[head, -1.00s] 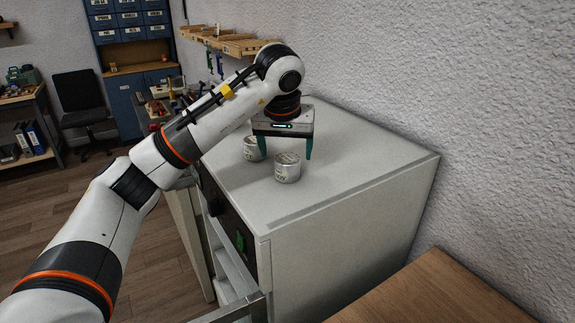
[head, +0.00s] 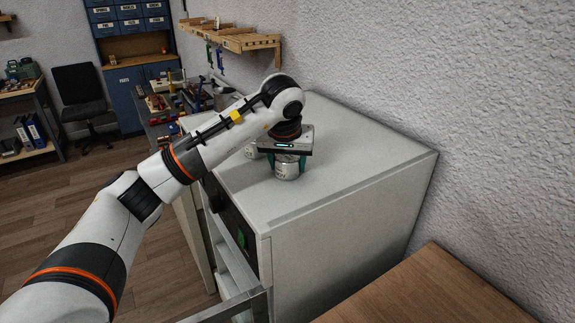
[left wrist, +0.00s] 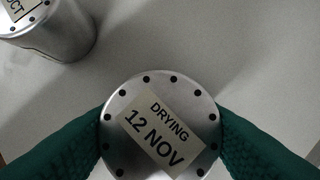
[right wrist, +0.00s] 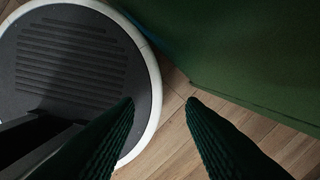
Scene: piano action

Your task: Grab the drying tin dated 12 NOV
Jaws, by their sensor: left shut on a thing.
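The silver tin labelled DRYING 12 NOV (left wrist: 160,125) is between the green fingers of my left gripper (left wrist: 160,140) in the left wrist view. In the head view this tin (head: 287,170) stands on top of the white cabinet (head: 340,165), and my left gripper (head: 288,163) is shut on it from above. A second silver tin (left wrist: 62,38) with a label ending in "CT" stands apart at the upper left of the left wrist view. In the head view it is mostly hidden behind my left arm (head: 250,150). My right gripper (right wrist: 160,103) is open and empty above the floor.
A wooden wall rack (head: 230,38) hangs behind the cabinet. An open drawer or door (head: 240,305) juts from the cabinet's front. A wooden table (head: 425,290) is at the lower right. The cabinet top to the right of the tin is clear.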

